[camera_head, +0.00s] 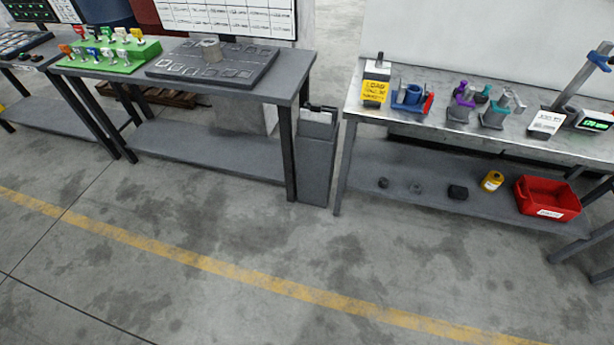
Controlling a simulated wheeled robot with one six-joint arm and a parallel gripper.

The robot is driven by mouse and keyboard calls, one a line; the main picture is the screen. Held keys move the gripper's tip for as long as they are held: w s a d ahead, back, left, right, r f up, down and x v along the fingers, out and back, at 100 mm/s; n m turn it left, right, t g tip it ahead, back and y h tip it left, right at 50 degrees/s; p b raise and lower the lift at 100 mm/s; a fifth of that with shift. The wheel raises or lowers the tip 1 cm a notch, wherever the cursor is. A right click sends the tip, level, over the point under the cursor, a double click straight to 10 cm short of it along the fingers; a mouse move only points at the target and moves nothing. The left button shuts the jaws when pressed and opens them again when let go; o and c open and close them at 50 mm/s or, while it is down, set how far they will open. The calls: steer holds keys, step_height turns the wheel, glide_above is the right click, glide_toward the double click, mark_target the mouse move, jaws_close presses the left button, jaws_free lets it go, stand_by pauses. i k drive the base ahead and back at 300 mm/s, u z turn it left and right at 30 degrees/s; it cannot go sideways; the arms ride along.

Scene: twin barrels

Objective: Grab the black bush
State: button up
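No object is clearly marked as the black bush. Small dark pieces lie on the lower shelf of the right bench: a round dark piece (383,183) at the left, a small grey-black piece (416,189) right of it, and a larger black block-like piece (458,192) further right. They stand apart from each other. They are too small to tell which is a bush. My gripper is not in view.
The right bench (445,130) holds fixtures, a yellow sign (375,91) and a small display (594,121). On its shelf are a yellow bottle (492,181) and a red bin (547,198). A grey bin (316,155) stands between the benches. The front floor is clear.

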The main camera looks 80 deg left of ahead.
mark_target(384, 182)
steer(key=u, duration=1.5)
steer(key=i, duration=2.15)
steer(key=u, duration=3.05)
